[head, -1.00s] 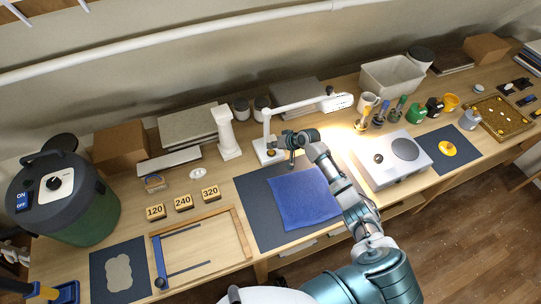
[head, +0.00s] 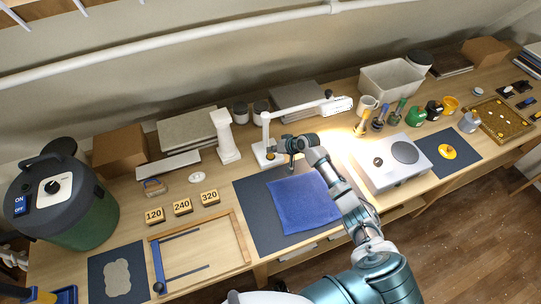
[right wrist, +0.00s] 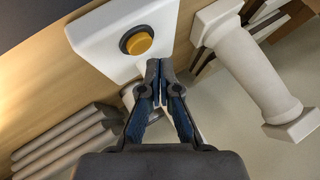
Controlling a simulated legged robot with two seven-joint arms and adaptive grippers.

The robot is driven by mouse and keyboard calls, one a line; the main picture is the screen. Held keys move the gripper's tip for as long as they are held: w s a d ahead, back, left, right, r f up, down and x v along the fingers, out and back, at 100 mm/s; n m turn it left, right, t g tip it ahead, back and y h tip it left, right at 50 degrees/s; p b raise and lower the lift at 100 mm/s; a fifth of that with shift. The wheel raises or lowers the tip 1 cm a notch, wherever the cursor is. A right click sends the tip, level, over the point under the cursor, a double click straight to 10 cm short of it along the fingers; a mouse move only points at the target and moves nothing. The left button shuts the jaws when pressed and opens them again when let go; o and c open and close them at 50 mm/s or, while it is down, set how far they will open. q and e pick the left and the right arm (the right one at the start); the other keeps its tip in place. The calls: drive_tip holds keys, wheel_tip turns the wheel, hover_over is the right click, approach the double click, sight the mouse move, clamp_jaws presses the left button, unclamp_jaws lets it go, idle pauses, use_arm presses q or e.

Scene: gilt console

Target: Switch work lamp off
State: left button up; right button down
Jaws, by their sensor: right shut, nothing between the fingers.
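The white work lamp (head: 295,107) stands at the back middle of the bench, its arm reaching right to a slim head (head: 336,104). A bright pool of light lies on the bench under the head, so the lamp is lit. Its square white base (right wrist: 107,32) bears a round orange button (right wrist: 138,43) in a dark ring in the right wrist view. My right gripper (right wrist: 160,72) is shut and empty, its tips beside the base's edge and close to the button. I cannot tell whether they touch the base. In the head view my right gripper (head: 284,148) is at the base.
A white pillar (head: 225,137) stands left of the lamp. A blue cloth (head: 304,204) lies on a dark mat in front. A white device with a round plate (head: 392,163) stands to the right. Number blocks (head: 182,206) and a wooden frame (head: 247,262) are at the left.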

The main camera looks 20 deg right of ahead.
drive_tip(key=shift+d, duration=0.15)
drive_tip(key=shift+a+f, duration=0.25)
drive_tip(key=shift+f, duration=0.1)
drive_tip(key=shift+s+f, duration=0.1)
drive_tip(key=shift+f, duration=0.4)
idle(0.8)
drive_tip(key=shift+d+r+p, duration=0.1)
drive_tip(key=shift+r+p, duration=0.8)
drive_tip(key=shift+r, duration=0.05)
